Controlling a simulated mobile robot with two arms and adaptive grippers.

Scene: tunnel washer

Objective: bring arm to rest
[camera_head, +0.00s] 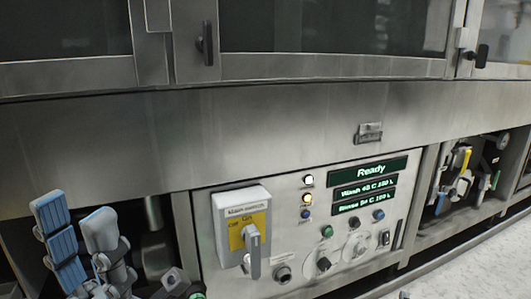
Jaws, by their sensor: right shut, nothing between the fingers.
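My left gripper (82,222) shows at the lower left corner, pointing up, with blue pads on one finger and a smooth pale back on the other. Its fingers stand apart, and I see nothing between them. It is in front of the dark opening left of the control panel (293,190). It looks clear of the panel, though the exact depth is hard to tell. I cannot make out my right gripper in this view.
The panel carries a main switch (253,250) with a grey handle, several knobs and a lit display (370,171) reading "Ready". Glass doors with a black handle (207,43) run above. Pipes and valves (458,175) fill a bay at the right. Pale floor (480,260) is clear.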

